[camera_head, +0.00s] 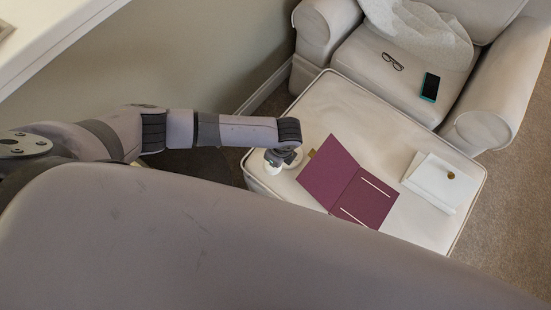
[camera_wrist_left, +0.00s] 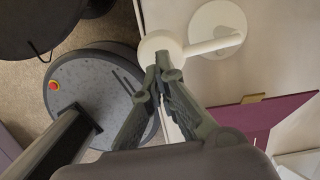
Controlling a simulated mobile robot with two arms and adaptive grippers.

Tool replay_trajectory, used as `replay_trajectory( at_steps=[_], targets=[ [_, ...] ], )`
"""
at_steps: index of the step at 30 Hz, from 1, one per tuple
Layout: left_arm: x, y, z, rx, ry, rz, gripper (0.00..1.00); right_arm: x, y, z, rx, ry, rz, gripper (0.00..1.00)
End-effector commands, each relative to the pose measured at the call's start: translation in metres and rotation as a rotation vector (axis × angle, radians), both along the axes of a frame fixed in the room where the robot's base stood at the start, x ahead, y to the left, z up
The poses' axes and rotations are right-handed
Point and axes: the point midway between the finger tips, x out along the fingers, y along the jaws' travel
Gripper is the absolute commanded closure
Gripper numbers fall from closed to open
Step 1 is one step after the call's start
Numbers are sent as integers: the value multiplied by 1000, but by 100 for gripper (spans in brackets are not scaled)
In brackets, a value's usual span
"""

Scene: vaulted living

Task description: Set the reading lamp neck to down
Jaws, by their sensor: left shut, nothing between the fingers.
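The white reading lamp shows in the left wrist view, with a round base (camera_wrist_left: 208,17), a straight neck (camera_wrist_left: 215,43) and a round head (camera_wrist_left: 158,46) at the neck's left end. In the head view, the lamp head (camera_head: 273,168) shows at the ottoman's left corner, partly covered by my left arm. My left gripper (camera_wrist_left: 164,66) is shut and empty. Its fingertips overlap the lower edge of the lamp head in the left wrist view; I cannot tell if they touch. In the head view the gripper is mostly hidden under the wrist. My right gripper is not in view.
The lamp is on a cream ottoman (camera_head: 325,92). Also on it are an open maroon folder (camera_head: 330,172), close right of the lamp, and a white stack (camera_head: 440,182). An armchair (camera_head: 345,55) behind holds glasses (camera_head: 392,62) and a phone (camera_head: 430,87). A wall (camera_head: 200,60) stands behind my left arm.

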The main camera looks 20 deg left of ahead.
Motion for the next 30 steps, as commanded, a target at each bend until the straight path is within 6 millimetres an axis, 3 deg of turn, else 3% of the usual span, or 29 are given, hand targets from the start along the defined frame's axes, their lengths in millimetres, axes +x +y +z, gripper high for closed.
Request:
replay_trajectory(
  at_steps=[1, 5, 6, 15, 21, 30],
  targets=[
    [-1, 1, 15, 0, 1, 2, 100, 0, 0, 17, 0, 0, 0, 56],
    [-2, 4, 33, 0, 1, 5, 100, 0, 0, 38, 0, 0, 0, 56],
    [-3, 2, 37, -2, -1, 2, 100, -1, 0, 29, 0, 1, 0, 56],
    [-10, -6, 99, -3, -2, 2, 100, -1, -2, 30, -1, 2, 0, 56],
    [-13, -8, 117, 0, 0, 3, 100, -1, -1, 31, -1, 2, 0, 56],
    [-14, -8, 120, 1, 1, 3, 100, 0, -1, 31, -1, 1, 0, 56]
  ],
)
